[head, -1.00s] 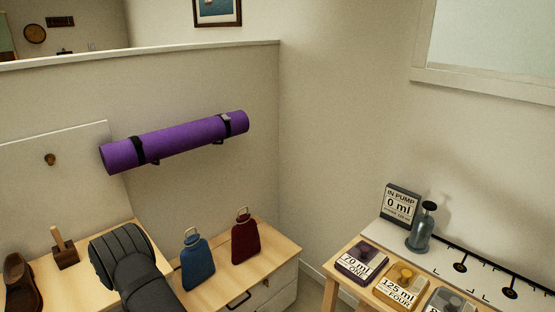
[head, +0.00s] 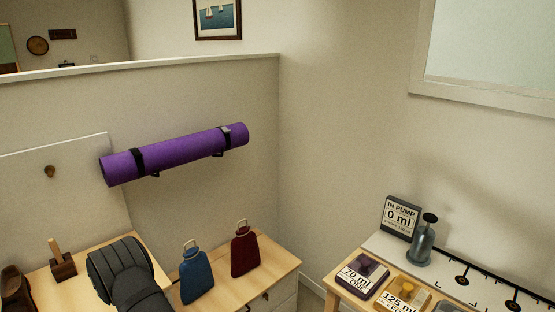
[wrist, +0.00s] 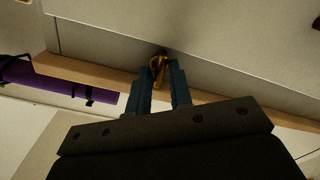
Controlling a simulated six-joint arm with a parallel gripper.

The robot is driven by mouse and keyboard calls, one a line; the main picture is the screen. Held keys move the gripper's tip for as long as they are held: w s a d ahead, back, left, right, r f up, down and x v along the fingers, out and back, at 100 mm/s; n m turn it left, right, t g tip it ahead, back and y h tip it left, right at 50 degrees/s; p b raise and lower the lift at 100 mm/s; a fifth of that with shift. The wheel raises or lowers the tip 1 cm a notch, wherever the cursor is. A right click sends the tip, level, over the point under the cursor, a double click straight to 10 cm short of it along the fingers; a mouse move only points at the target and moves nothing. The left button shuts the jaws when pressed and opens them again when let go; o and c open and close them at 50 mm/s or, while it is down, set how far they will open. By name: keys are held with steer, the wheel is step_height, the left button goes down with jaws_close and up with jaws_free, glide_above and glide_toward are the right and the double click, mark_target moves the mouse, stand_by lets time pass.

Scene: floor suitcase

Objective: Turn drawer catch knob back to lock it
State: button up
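The catch knob (wrist: 158,70) is a small brass-coloured piece on a pale drawer front, seen in the wrist view. It stands between the tips of my gripper's two blue fingers (wrist: 160,82). The fingers are apart by about the knob's width, one on each side, and appear closed on it. The far side of the knob and the exact contact are hidden. My gripper is not visible in the head view.
A wooden top edge (wrist: 84,72) runs past the drawer front. In the head view, a blue bottle (head: 197,277) and a red bottle (head: 245,252) stand on the wooden top. A purple rolled mat (head: 180,156) hangs on the partition.

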steer(key=shift+o, duration=1.4)
steer(key=s+d+m, duration=0.5)
steer(key=s+d, duration=0.7)
steer(key=x, duration=1.7)
steer(key=shift+r, duration=0.15)
steer(key=shift+c, duration=0.2)
